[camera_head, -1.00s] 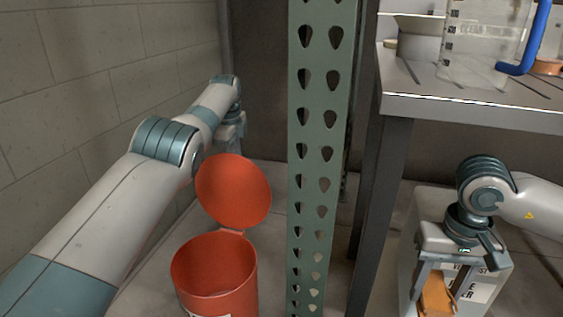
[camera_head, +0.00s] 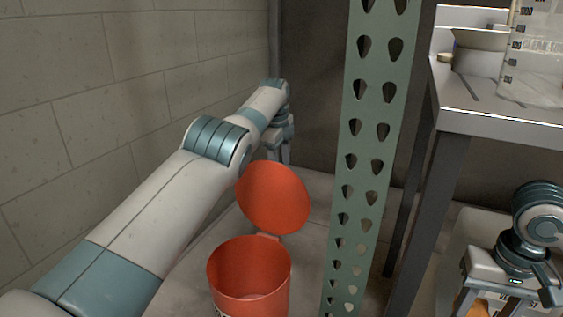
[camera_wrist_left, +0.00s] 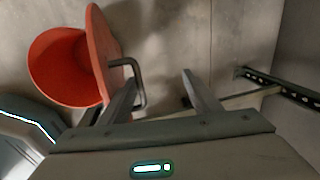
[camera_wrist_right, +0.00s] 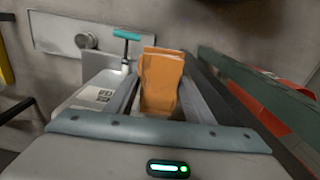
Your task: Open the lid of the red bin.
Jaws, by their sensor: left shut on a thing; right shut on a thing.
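The red bin (camera_head: 249,278) stands on the floor, and it also shows in the left wrist view (camera_wrist_left: 62,68). Its round red lid (camera_head: 273,198) is raised, tilted up at the back hinge, and the bin's inside is visible. A dark handle (camera_wrist_left: 140,82) sticks out from the lid's outer face. My left gripper (camera_head: 280,150) is behind the lid, partly hidden by my arm. My right gripper (camera_wrist_right: 158,95) is shut on an orange-brown block-like thing (camera_wrist_right: 161,80).
A green perforated post (camera_head: 366,150) stands right of the bin. A grey shelf table (camera_head: 500,122) holding a clear container (camera_head: 535,60) is further right. A block wall (camera_head: 100,100) runs along the left. A pale container (camera_wrist_right: 92,92) is beside my right gripper.

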